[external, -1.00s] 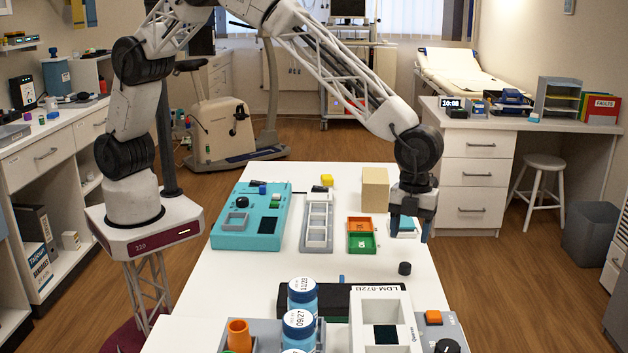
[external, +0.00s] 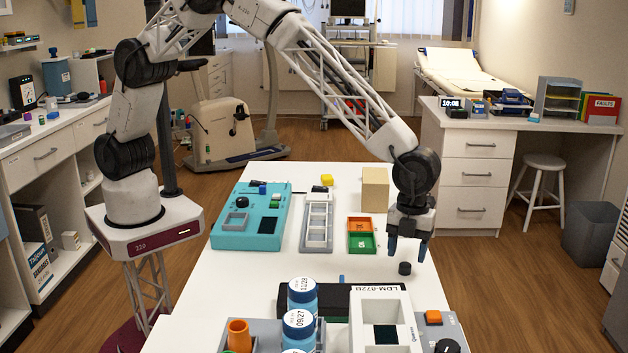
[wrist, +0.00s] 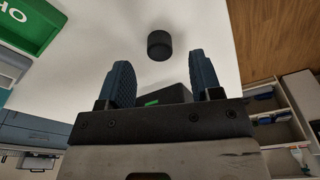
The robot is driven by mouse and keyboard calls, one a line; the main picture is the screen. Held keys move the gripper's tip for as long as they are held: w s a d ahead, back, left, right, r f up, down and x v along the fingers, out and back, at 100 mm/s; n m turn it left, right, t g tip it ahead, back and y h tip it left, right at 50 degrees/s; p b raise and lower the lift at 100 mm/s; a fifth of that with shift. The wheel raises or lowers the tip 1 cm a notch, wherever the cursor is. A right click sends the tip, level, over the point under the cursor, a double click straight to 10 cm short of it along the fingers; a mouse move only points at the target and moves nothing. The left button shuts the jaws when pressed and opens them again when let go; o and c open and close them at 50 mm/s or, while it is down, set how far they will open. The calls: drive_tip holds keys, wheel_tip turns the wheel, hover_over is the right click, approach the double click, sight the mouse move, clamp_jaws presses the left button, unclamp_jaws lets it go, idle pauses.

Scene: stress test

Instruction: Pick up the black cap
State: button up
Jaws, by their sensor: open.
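The black cap (external: 404,268) is a small dark cylinder standing on the white table, near its right edge. In the wrist view the cap (wrist: 160,45) lies beyond the fingertips, roughly centred between them. My gripper (external: 408,254) is above the table, just over and slightly behind the cap in the external view. Its blue fingers are apart with nothing between them, as the wrist view of my gripper (wrist: 160,75) also shows.
A green tray (external: 361,243) and an orange tray (external: 361,224) are left of my gripper. A tan block (external: 375,190) stands behind. A white-framed device (external: 381,304) and blue jars (external: 299,328) are in front. The table around the cap is clear.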

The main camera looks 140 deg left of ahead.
sight(405, 264)
drive_tip(key=shift+w+d+f, duration=0.1)
drive_tip(key=shift+d+f, duration=0.05)
drive_tip(key=shift+f, duration=1.4)
drive_tip(key=shift+c, duration=0.4)
drive_tip(key=c, duration=0.9)
